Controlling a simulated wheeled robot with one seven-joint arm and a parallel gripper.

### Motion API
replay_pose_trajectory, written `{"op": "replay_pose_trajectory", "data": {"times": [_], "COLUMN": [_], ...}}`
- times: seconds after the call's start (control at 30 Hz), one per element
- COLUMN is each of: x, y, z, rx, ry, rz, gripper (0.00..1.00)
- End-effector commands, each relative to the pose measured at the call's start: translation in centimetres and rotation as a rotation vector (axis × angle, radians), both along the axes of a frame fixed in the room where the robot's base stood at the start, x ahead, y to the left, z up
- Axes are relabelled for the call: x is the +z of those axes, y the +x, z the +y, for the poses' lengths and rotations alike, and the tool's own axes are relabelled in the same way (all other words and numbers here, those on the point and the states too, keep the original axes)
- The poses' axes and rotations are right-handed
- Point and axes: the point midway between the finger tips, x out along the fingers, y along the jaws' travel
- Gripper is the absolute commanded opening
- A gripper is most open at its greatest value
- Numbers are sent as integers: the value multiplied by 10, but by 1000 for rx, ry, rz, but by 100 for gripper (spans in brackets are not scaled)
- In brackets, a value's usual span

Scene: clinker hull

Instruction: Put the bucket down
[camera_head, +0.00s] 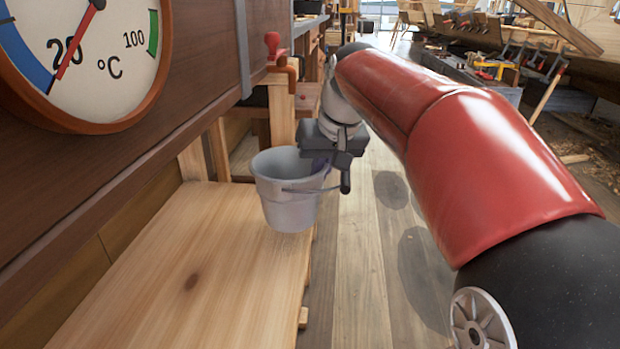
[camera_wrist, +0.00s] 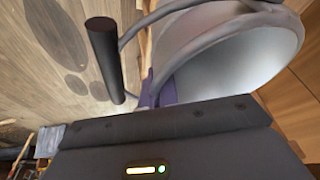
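A grey bucket (camera_head: 285,195) with a wire handle is at the right edge of a wooden bench (camera_head: 200,265). It looks upright and empty; I cannot tell whether its base touches the bench. My gripper (camera_head: 328,165) is at the bucket's right rim, with purple fingers that look closed on the rim. In the wrist view the bucket (camera_wrist: 250,55) fills the upper right, and the purple fingers (camera_wrist: 158,92) meet its wall. The bucket's dark handle grip (camera_wrist: 103,60) hangs out to the left there. The fingertips are partly hidden.
A large thermometer dial (camera_head: 85,55) is at the upper left, on a brown cabinet side. The bench top nearer me is clear. Plank floor (camera_head: 350,270) lies to the right. Clamps and timber (camera_head: 500,65) are at the back right.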

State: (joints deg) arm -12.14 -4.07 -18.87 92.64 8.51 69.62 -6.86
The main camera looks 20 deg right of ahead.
Motion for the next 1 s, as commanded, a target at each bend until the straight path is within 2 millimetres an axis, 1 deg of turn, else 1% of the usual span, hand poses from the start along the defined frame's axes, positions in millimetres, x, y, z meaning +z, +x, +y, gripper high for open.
{"op": "replay_pose_trajectory", "data": {"times": [0.03,0.1,0.23,0.37,0.53,0.6,0.8,0.93,1.0], "x": [0,1,1,-9,-33,-36,-35,-39,-38], "y": [11,21,30,31,31,31,31,31,31], "z": [3,6,9,10,10,9,9,9,9], "rx": [-1,0,0,0,0,0,0,0,1], "ry": [-2,-1,0,1,1,0,0,0,0], "rz": [1,0,-1,0,0,-1,-1,-1,0], "gripper": [0,0,0,0,0,0,0,0,12]}}
